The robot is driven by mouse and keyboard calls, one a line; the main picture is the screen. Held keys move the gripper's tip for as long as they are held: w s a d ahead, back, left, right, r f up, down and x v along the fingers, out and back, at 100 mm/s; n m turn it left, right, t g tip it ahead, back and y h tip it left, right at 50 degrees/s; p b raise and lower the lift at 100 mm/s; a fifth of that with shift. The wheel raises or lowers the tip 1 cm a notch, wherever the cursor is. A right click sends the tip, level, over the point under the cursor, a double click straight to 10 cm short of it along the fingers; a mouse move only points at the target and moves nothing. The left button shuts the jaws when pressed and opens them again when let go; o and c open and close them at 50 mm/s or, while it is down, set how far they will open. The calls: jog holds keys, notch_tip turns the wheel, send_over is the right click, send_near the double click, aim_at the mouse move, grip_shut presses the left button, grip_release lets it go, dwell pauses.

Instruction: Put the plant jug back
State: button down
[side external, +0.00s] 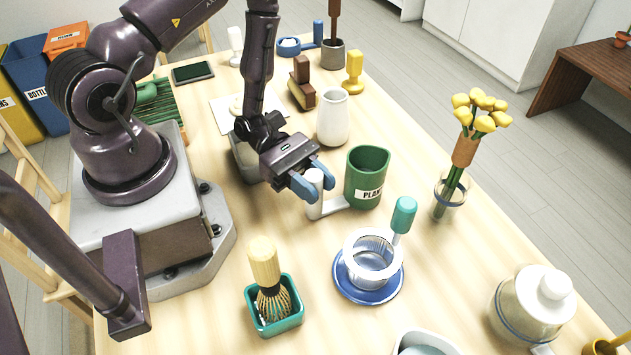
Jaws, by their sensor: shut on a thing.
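The plant jug (367,170) is a green cylinder with a label reading "PLAN…" and a white handle (314,198) on its left side. It is upright near the middle of the table; I cannot tell whether its base touches the surface. My gripper (314,183) has its blue fingers shut on the upper part of the handle, one on each side. The jug's body is to the right of the fingers.
A white vase (333,118) stands close behind the jug. A strainer on a blue saucer (370,296) is in front, its teal handle (403,215) rising near the jug. Yellow flowers (479,115) stand in a glass to the right. A whisk (267,270) sits in a teal holder.

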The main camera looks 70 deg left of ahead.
jog(key=shift+f, duration=0.1)
jog(key=c, duration=0.8)
grip_release()
jog(key=v, duration=1.2)
jog(key=d+r+m+y, duration=0.1)
jog(key=r+m+y, duration=0.4)
jog(key=r+m, duration=0.2)
jog(key=s+d+r+m+y, duration=0.1)
jog(key=r+m+y, duration=0.4)
jog(key=r, duration=0.6)
jog(key=s+d+r+m+y, duration=0.1)
jog(key=d+r+m+y, duration=0.2)
jog(key=r+m, duration=0.6)
jog(key=shift+d+m+y, duration=0.1)
jog(key=shift+m+y, duration=0.5)
jog(key=shift+y, duration=0.5)
